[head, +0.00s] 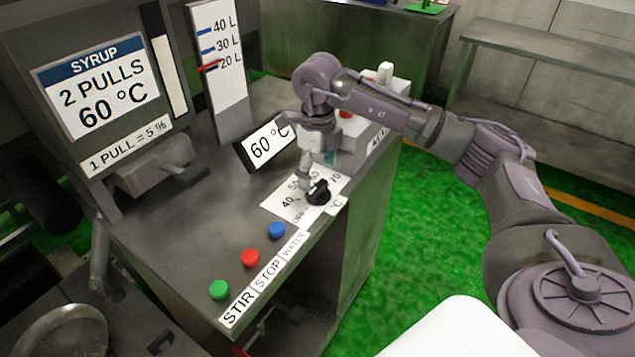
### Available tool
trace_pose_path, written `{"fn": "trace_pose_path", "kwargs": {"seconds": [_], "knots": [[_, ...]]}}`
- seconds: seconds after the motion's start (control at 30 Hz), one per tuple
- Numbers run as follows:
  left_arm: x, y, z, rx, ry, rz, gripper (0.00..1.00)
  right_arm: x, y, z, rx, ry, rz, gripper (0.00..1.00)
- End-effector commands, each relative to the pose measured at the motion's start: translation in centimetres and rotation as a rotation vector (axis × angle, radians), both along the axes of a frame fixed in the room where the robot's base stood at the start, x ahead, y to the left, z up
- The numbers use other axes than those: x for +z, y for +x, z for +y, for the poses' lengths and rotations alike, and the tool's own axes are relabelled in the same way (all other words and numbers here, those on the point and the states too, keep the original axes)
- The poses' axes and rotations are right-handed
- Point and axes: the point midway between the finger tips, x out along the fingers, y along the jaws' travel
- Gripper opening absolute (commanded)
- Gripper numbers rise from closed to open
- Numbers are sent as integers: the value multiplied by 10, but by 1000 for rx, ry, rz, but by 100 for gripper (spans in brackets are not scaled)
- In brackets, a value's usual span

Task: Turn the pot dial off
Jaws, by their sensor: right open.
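The pot dial is a black knob (318,192) on a white scale plate (283,207) near the right edge of the metal counter. The plate carries OFF, 40, 50 and 70 marks, partly hidden by my gripper. My right gripper (306,184) points down just behind and left of the knob, very near it. I cannot tell whether it touches. It is open, with nothing seen between its fingers. Which mark the knob points at is not clear. My left gripper is not in view.
A display (268,144) reading 60 °C stands behind the dial. Green (220,290), red (250,257) and blue (277,230) buttons line the counter's front, labelled STIR, STOP and WATER. A syrup panel (98,88) stands at left. Green floor is free at right.

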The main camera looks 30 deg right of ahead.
Motion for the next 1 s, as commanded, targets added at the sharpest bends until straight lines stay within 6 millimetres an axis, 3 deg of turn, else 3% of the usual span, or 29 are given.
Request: {"fn": "trace_pose_path", "kwargs": {"seconds": [0.2, 0.4, 1.0], "knots": [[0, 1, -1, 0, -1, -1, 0, 48, 1, 0, 1, 0, -4, 90], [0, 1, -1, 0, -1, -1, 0, 72, 1, 0, 1, -1, -1, 90], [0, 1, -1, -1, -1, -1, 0, 77, 0, 0, 1, 0, 0, 90]]}}
